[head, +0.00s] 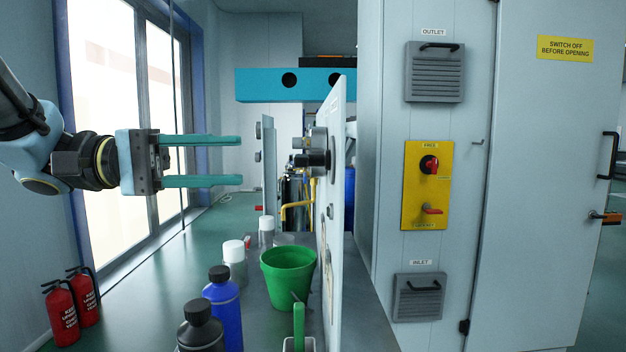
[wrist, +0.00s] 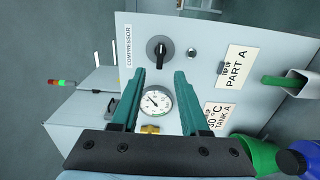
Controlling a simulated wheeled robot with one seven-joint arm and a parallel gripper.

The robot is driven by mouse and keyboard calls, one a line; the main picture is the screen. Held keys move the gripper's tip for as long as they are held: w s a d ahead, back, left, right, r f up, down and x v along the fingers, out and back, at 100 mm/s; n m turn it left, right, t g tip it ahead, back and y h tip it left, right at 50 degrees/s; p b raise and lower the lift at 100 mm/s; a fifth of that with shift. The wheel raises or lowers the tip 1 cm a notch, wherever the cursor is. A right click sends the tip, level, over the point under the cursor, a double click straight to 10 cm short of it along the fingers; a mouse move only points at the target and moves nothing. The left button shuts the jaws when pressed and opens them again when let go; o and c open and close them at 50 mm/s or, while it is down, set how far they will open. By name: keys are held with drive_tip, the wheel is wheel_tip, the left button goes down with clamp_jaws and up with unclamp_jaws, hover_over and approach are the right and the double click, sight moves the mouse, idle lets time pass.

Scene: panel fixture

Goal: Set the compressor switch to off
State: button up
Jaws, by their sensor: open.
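The compressor switch (wrist: 160,48) is a black rotary knob on a pale panel (wrist: 205,40), beside a label reading COMPRESSOR (wrist: 128,46). Its position markings are too small to read. My gripper (wrist: 160,74) is open and empty in the wrist view. Its two green fingers point toward the panel, with the switch just beyond the gap between the tips. In the head view my gripper (head: 240,161) is level, to the left of the panel (head: 336,220), which shows nearly edge-on. A clear gap separates the fingertips from the parts on its face.
A round gauge (wrist: 157,103) sits near the switch, between the fingers in the wrist view. Below in the head view stand a green pot (head: 288,278), a blue bottle (head: 223,305) and a dark bottle (head: 200,330). A yellow switch plate (head: 427,186) is on the cabinet.

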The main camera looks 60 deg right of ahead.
sight(301, 155)
drive_tip(key=p+x, duration=0.2)
drive_tip(key=x, duration=0.8)
drive_tip(key=shift+s+d+p, duration=0.1)
drive_tip(key=shift+p, duration=0.3)
clamp_jaws()
